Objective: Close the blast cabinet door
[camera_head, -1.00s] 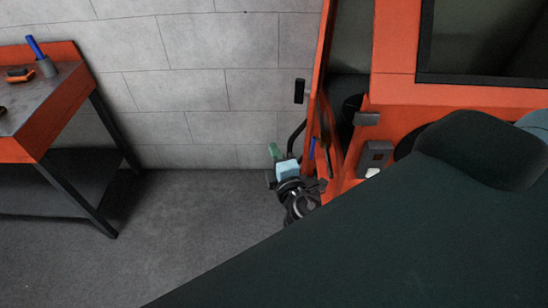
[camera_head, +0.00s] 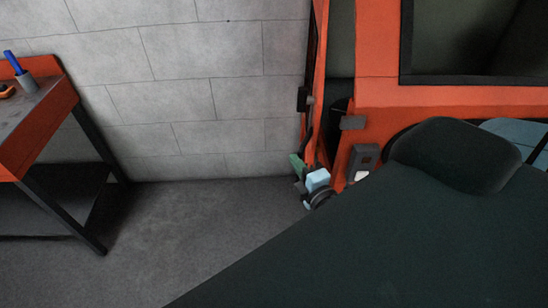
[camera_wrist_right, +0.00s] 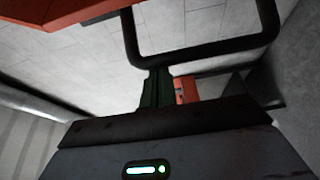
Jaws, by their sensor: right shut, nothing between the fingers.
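The orange blast cabinet (camera_head: 385,92) stands at the right in the head view. Its door (camera_head: 320,60) is ajar at the cabinet's left side, seen nearly edge-on. A dark gap shows between door and frame. A black bar handle sits on the door's outer face, and its loop (camera_wrist_right: 205,52) crosses the wrist view. My right gripper (camera_head: 297,164) is low beside the door's outer face, by the handle. Its green fingers (camera_wrist_right: 156,88) are shut and empty, pointing toward the handle; I cannot tell whether they touch it. My left gripper is out of view.
A grey block wall (camera_head: 200,90) runs behind. The floor (camera_head: 190,230) between bench and cabinet is clear. A grey box (camera_head: 364,160) is on the cabinet front.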

